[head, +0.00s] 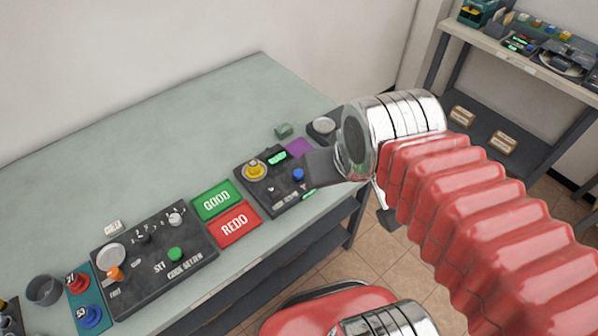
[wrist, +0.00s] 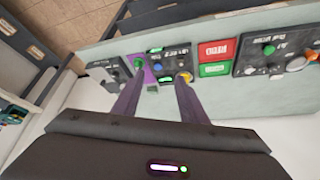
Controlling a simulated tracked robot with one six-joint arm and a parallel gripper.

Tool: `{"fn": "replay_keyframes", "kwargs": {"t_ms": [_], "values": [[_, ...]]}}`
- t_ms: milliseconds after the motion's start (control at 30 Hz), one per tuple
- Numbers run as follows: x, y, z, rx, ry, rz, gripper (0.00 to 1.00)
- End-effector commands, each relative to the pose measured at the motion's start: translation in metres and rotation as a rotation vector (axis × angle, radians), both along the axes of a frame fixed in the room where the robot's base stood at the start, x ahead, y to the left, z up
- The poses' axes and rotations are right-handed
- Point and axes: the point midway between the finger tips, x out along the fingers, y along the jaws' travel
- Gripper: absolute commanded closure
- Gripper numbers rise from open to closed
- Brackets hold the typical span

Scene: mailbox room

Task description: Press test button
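No button has a label I can read as "test". Nearest my gripper is a dark control panel (head: 272,196) with a yellow knob (head: 255,169), a blue button (head: 298,174) and a small green display (head: 277,158). A purple plate (head: 299,148) lies at its far right, partly hidden by my gripper. In the wrist view, my gripper (wrist: 162,76) is open and empty, its fingers apart. One fingertip overlaps the view of the yellow knob (wrist: 184,77). The other is by a green button (wrist: 140,64) on the purple plate. I cannot tell whether either touches.
Green GOOD (head: 217,199) and red REDO (head: 234,224) plates lie left of the panel. Further left is a larger panel (head: 155,258) with a green button (head: 175,254). The table (head: 190,115) is mostly clear behind. A shelf (head: 530,75) stands at the right.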

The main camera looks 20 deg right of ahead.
Motion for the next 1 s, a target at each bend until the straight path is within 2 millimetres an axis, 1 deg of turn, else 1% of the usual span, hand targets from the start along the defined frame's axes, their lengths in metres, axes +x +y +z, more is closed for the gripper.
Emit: {"fn": "replay_keyframes", "kwargs": {"t_ms": [33,67,533,1000], "values": [[0.0,0.0,0.0,0.0,0.0,0.0,0.65],[0.0,0.0,0.0,0.0,0.0,0.0,0.67],[0.0,0.0,0.0,0.0,0.0,0.0,1.0],[0.0,0.0,0.0,0.0,0.0,0.0,1.0]]}}
